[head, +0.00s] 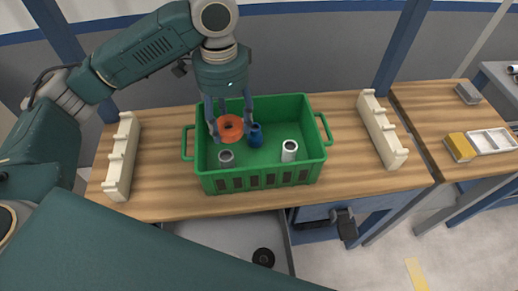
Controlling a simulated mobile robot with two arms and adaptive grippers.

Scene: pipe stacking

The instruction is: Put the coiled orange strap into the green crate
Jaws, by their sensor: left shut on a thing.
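The coiled orange strap (230,133) is a small ring of orange in the head view. My left gripper (231,124) reaches down from above over the green crate (262,180) and is shut on the strap. The strap shows within the crate's outline, left of its middle. I cannot tell whether it touches the crate floor. The crate stands upright and open on the wooden bench. My right gripper is not in view.
The crate holds a grey ring-like piece (227,158), a blue piece (255,136) and a pale pipe piece (289,150). Cream racks stand left (122,158) and right (382,130). A yellow-and-grey block (460,147) and a white tray (491,141) lie far right.

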